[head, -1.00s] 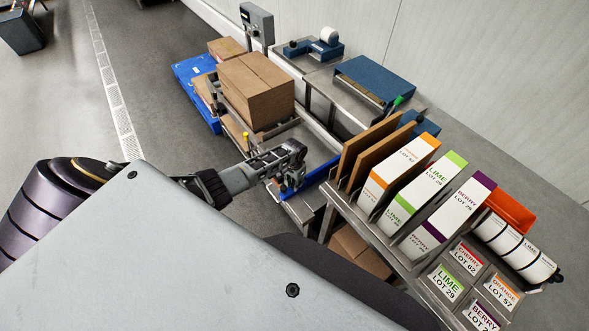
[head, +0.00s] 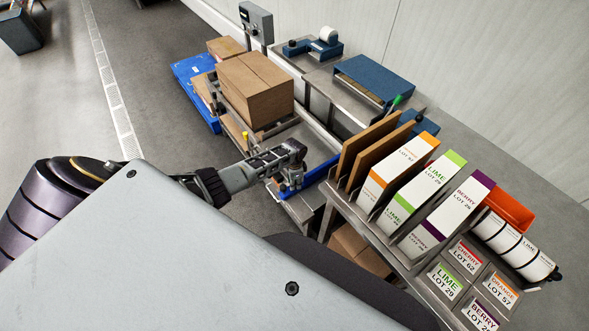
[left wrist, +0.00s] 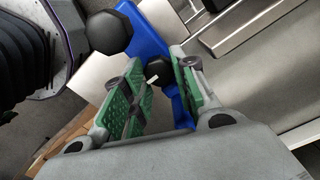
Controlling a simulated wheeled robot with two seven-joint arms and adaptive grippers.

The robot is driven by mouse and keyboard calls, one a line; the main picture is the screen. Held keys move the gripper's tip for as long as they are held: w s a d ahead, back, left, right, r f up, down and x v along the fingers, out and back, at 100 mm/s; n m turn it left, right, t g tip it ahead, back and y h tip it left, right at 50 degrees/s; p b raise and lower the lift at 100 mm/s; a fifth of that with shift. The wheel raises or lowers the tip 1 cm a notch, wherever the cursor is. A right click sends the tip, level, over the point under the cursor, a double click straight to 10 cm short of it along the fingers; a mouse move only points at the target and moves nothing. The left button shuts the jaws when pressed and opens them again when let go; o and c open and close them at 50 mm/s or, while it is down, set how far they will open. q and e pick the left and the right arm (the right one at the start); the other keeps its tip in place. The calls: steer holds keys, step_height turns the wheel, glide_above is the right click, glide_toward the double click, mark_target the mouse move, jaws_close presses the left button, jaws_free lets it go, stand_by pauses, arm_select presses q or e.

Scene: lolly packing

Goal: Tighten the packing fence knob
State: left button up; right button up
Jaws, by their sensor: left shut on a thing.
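The blue packing fence (head: 322,173) lies along the steel packing bench, partly hidden behind my left gripper (head: 289,182). In the left wrist view the fence (left wrist: 147,40) runs between and beyond the green-padded fingers. A dark faceted knob (left wrist: 158,70) sits on the fence between the fingers, and my left gripper is shut on it. A second, larger black knob (left wrist: 110,32) stands beside the fence at the upper left, clear of the fingers. How far the held knob is turned cannot be seen. My right gripper is in neither view.
A large brown carton (head: 256,88) stands behind the gripper on the line. To the right, a rack (head: 405,262) holds tall lime, berry and orange cartons close to the fence. A blue-topped machine (head: 374,78) stands at the back. The floor at left is open.

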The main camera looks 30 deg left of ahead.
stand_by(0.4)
arm_select(q)
steer(key=o, duration=0.7)
steer(key=shift+o, duration=0.2)
steer(key=shift+r, duration=0.2)
step_height(320, 180, up, 12)
steer(key=shift+f, duration=0.2)
stand_by(0.4)
steer(key=shift+d, duration=0.1)
stand_by(0.4)
